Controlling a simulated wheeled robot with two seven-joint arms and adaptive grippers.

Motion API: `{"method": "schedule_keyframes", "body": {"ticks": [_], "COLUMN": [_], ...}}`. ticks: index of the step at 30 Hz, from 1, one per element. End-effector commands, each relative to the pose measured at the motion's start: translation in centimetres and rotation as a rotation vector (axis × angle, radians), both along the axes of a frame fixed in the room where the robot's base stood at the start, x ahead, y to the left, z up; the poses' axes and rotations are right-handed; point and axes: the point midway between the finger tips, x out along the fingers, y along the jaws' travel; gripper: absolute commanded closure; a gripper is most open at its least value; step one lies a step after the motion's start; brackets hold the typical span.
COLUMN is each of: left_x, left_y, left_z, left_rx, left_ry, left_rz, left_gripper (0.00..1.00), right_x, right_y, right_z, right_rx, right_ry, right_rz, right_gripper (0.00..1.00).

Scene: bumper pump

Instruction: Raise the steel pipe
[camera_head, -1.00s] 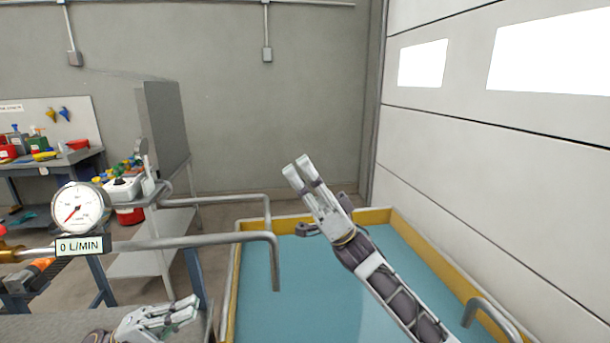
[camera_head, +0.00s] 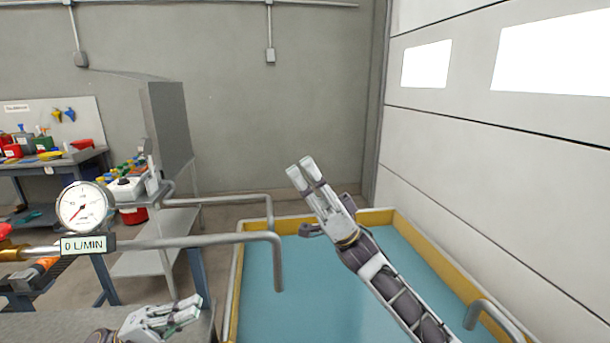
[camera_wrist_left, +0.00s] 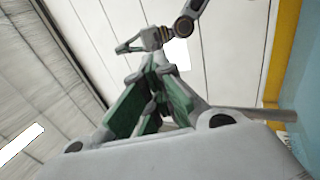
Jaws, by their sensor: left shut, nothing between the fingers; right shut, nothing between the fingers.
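A grey steel pipe (camera_head: 190,242) runs level from the gauge at the left and bends down over the blue tank (camera_head: 330,285). A second bent pipe (camera_head: 225,199) runs behind it. Which of them is the task's pipe I cannot tell. My left gripper (camera_head: 195,309) is shut and empty at the lower left, below the front pipe in the picture and apart from it. Its green-padded fingers show in the left wrist view (camera_wrist_left: 152,90). My right gripper (camera_head: 300,173) is shut and empty, raised over the tank, right of the pipe ends.
A round dial gauge (camera_head: 83,207) sits above a display (camera_head: 88,244) reading 0 L/MIN. The tank has a yellow rim (camera_head: 440,263). Another bent pipe (camera_head: 492,316) stands at the lower right. A workbench (camera_head: 60,162) and a grey cabinet (camera_head: 167,125) stand at the back left.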

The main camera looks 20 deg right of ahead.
Motion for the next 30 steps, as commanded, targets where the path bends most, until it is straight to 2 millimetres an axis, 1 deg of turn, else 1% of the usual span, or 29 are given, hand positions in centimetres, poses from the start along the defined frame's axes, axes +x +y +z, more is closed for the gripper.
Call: {"method": "schedule_keyframes", "body": {"ticks": [9,11,17,18,30], "left_x": [0.0,0.0,0.0,0.0,0.06], "left_y": [0.0,0.0,0.0,0.0,0.26], "left_z": [0.0,0.0,0.0,0.0,-0.14], "left_rx": [0.0,0.0,0.0,0.0,0.0], "left_ry": [0.0,0.0,0.0,0.0,0.0], "left_rz": [0.0,0.0,0.0,0.0,0.0], "left_gripper": [1.0,0.93,0.67,0.65,0.65], "right_x": [0.0,0.0,0.0,0.0,0.0], "right_y": [0.0,0.0,0.0,0.0,0.0], "right_z": [0.0,0.0,0.0,0.0,0.0], "right_rx": [0.0,0.0,0.0,0.0,0.0], "right_ry": [0.0,0.0,0.0,0.0,0.0], "right_rz": [0.0,0.0,0.0,0.0,0.0], "right_gripper": [1.0,1.0,1.0,1.0,1.0]}}
